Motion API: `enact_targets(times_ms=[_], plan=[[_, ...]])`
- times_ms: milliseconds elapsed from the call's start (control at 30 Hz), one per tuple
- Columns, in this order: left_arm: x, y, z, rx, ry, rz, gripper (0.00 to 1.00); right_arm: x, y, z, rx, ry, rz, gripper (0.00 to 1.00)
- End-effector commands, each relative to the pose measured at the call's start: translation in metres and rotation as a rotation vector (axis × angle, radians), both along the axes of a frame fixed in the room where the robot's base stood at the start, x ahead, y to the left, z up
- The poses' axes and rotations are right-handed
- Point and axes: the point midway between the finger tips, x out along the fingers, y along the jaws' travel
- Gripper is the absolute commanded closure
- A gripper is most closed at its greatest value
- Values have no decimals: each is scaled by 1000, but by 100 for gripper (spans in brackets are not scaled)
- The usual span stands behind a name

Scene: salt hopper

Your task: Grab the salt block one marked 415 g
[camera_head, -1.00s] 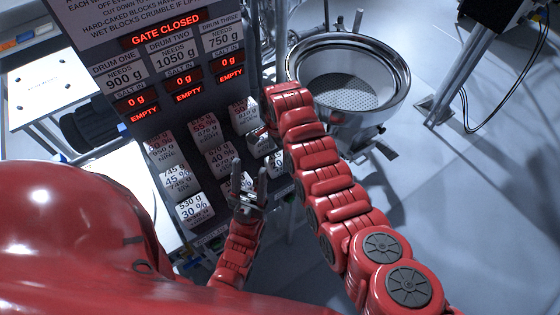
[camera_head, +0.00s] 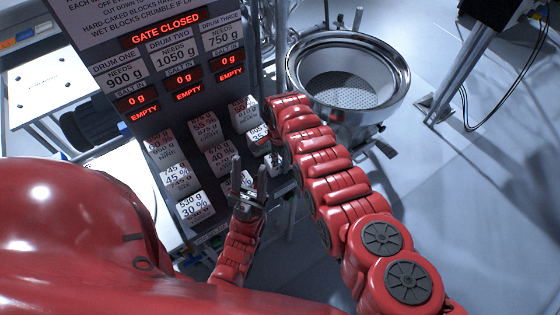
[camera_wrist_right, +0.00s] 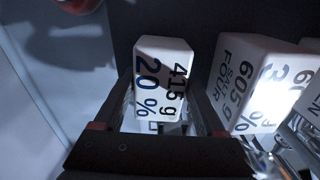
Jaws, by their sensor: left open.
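The salt block marked 415 g and 20 % (camera_wrist_right: 162,82) is white and stands upright in the right wrist view. My right gripper (camera_wrist_right: 163,88) is open, with one finger on each side of this block; I cannot tell whether either finger touches it. In the head view my right arm reaches to the rack's right side and hides most of its gripper, and I cannot read the 415 g label there. My left gripper (camera_head: 247,181) is open and empty, fingers pointing up, in front of the lower rack.
A 605 g block (camera_wrist_right: 253,82) stands close to the right of the 415 g block in the wrist view. Several other labelled blocks, such as the 530 g one (camera_head: 194,208), sit in the rack. A round metal hopper (camera_head: 348,85) stands behind my right arm.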

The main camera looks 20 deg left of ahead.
Motion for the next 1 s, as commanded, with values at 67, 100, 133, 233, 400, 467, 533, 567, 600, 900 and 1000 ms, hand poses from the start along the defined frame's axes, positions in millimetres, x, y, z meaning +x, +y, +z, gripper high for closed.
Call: enact_targets(times_ms=[67,100,133,233,400,467,533,567,600,900,1000], plan=[[0,0,0,0,0,0,50,0,0,0,0,0,0,43],[0,0,0,0,0,0,50,0,0,0,0,0,0,50],[0,0,0,0,0,0,50,0,0,0,0,0,0,56],[0,0,0,0,0,0,50,0,0,0,0,0,0,74],[0,0,0,0,0,0,50,0,0,0,-1,1,0,100],[0,0,0,0,0,0,50,0,0,0,-1,1,0,100],[0,0,0,0,0,0,50,0,0,0,0,0,0,100],[0,0,0,0,0,0,50,0,0,0,-1,1,0,100],[0,0,0,0,0,0,50,0,0,0,-1,1,0,100],[0,0,4,0,0,0,50,-1,0,5,-2,2,1,100],[0,0,9,0,0,0,50,0,0,13,-1,-1,2,100]])
